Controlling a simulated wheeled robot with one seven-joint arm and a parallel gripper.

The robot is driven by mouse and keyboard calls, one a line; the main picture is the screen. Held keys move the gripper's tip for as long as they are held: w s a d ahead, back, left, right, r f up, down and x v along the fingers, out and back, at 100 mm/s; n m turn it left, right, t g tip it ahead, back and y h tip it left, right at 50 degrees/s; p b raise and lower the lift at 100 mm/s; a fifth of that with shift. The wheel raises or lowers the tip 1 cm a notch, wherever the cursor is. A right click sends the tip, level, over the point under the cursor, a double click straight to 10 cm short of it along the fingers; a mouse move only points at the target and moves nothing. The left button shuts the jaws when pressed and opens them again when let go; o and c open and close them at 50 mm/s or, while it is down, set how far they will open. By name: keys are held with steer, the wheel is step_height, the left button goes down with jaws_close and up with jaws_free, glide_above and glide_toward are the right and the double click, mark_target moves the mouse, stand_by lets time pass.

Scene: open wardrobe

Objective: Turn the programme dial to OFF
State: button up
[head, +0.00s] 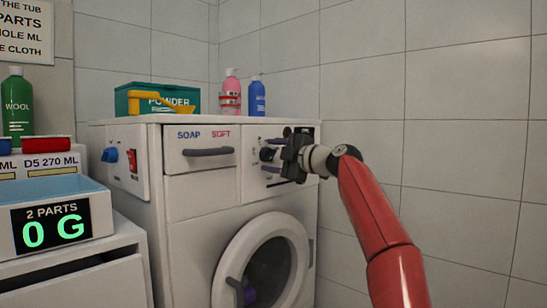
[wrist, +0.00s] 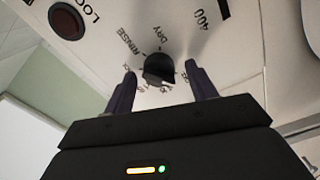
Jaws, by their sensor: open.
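The programme dial (head: 267,154) is a small black round knob on the white washing machine's front panel, right of the drawer. My gripper (head: 276,154) is at the panel, facing the dial. In the wrist view my gripper (wrist: 161,72) is open, with one dark purple finger on each side of the dial. Neither finger clearly touches it.
The SOAP/SOFT drawer (head: 200,150) and round door (head: 262,262) are near. A dark red round part (wrist: 67,21) by lettering starting LOC sits beside the dial. A blue knob (head: 110,155) and red switch (head: 132,161) are far left. Bottles and a POWDER box (head: 150,91) stand on top.

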steer(key=b+v, duration=0.5)
steer(key=v, duration=0.2)
steer(key=shift+s+d, duration=0.25)
steer(key=shift+d, duration=0.05)
steer(key=s+a+f+m+g+h+p, duration=0.2)
steer(key=s+a+f+m+h+p, duration=0.35)
steer(key=s+a, duration=0.35)
steer(key=s+d+f+m+g+h+p, duration=0.1)
steer(key=s+d+f+m+h+p, duration=0.1)
steer(key=s+d+f+m, duration=0.4)
steer(key=s+d+f+m+g+h+p, duration=0.1)
steer(key=s+d+f+m+h+p, duration=0.1)
steer(key=s+d+f+m, duration=0.4)
steer(key=s+d+f+m+g+h+p, duration=0.1)
steer(key=s+d+f+m+h+p, duration=0.1)
steer(key=s+d+f+m+h, duration=0.2)
steer(key=s+d+f+m, duration=0.1)
steer(key=s+d+f, duration=0.1)
steer(key=s, duration=0.3)
steer(key=s+d+f+m, duration=0.1)
steer(key=s+d+f, duration=0.2)
steer(key=s, duration=0.3)
steer(key=s+d+f+m, duration=0.1)
steer(key=s+d+f, duration=0.2)
steer(key=s+f, duration=0.1)
steer(key=shift+s+h, duration=0.35)
steer(key=shift+s, duration=0.35)
